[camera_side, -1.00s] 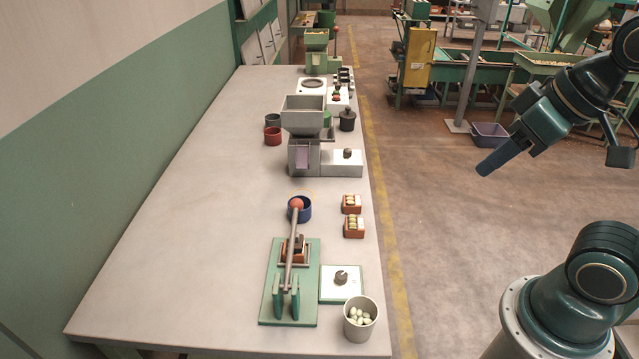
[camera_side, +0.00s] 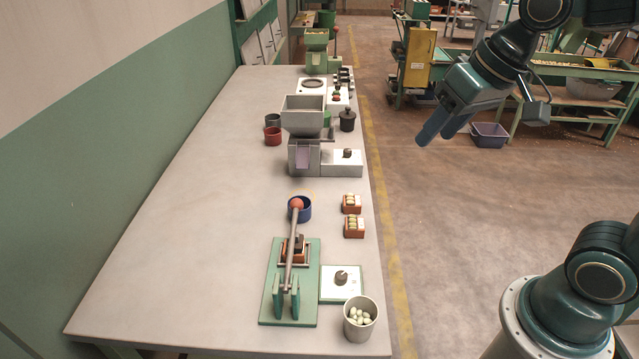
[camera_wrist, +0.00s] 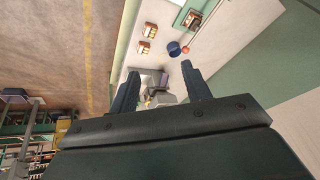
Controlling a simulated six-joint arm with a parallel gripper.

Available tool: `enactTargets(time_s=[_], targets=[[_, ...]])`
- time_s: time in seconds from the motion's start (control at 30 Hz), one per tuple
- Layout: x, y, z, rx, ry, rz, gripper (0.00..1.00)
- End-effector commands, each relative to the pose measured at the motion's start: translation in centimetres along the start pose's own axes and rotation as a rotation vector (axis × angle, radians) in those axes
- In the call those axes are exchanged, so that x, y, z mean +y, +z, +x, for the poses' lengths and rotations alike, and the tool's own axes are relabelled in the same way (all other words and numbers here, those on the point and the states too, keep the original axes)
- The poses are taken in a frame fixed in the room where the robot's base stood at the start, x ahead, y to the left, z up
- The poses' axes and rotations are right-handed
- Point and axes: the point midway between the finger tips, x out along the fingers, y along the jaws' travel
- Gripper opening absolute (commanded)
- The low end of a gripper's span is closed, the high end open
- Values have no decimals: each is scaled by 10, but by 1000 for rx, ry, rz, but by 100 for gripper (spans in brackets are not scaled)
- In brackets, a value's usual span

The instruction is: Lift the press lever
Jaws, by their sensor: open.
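The press (camera_side: 270,300) has a green base and stands at the near end of the bench. Its lever (camera_side: 291,250) is a grey bar with a red ball knob (camera_side: 297,203) at its far end. The lever lies low over the press, with the knob over a blue cup (camera_side: 306,213). In the wrist view the knob (camera_wrist: 186,50) shows near the top, beside the blue cup (camera_wrist: 173,48). My gripper (camera_side: 440,132) is open and empty, in the air over the floor right of the bench, well away from the lever. Its two fingers (camera_wrist: 155,88) stand apart in the wrist view.
Right of the press are a white dial plate (camera_side: 333,285), a grey cup of nuts (camera_side: 360,320) and small orange trays (camera_side: 353,227). A grey hopper (camera_side: 303,115) stands farther back, with a red cup (camera_side: 272,136) beside it. The bench's left side is bare.

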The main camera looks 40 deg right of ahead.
Motion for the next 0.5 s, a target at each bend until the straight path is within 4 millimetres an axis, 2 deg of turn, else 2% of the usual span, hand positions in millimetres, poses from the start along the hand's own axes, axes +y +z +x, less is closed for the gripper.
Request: enactTargets(time_s=[0.1,0.5], targets=[[-6,-21,15,-26,-18,50,48],[-25,-81,75,-109,-81,230,48]])
